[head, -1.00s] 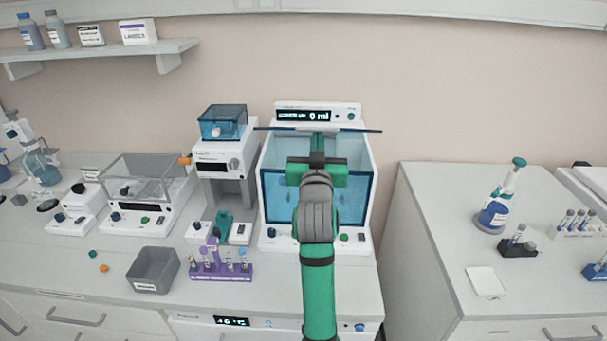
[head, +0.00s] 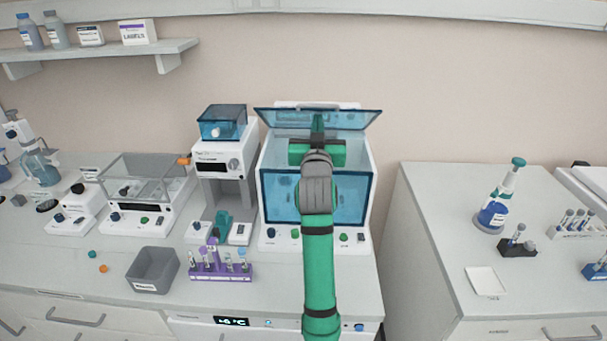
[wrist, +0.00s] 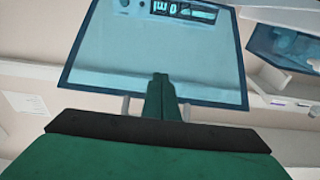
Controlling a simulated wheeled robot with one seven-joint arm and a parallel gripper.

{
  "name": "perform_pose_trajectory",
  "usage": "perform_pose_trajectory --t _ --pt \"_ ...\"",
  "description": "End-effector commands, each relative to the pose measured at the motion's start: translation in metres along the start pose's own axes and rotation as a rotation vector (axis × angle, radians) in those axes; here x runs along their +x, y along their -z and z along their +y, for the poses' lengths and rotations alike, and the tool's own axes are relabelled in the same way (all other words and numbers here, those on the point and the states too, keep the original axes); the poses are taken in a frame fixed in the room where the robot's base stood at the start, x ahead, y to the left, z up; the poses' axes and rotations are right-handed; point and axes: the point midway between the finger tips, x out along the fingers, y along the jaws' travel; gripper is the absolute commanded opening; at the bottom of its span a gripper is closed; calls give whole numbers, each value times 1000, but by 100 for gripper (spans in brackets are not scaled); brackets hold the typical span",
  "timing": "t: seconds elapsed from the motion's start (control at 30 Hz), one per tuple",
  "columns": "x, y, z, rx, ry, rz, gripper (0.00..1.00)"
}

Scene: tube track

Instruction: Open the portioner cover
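The portioner is the white machine (head: 266,217) with a blue see-through front. Its blue see-through cover (head: 345,120) is tilted up at the top, with its wide edge raised. The cover also shows in the wrist view (wrist: 110,62), with the display seen through it. My gripper (head: 318,122) is at the cover, above the machine's box. In the wrist view its fingers (wrist: 161,95) are close together between two grey posts at the cover's edge, apparently shut on the cover's handle. The grip itself is mostly hidden.
A smaller white device (head: 222,160) with a blue hopper stands close on the left. A purple tube rack (head: 236,277) and a grey bin (head: 152,271) are in front left. A wall shelf (head: 110,55) is at upper left. A right-hand counter (head: 440,230) lies past a gap.

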Motion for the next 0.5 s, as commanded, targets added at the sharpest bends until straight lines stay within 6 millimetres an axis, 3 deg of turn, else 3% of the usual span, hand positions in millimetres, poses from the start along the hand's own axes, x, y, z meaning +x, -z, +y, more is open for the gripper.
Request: perform_pose_trajectory --t 0.3,0.5 --pt "20 3 0 0 0 1 0" --pt "23 3 0 0 0 1 0"
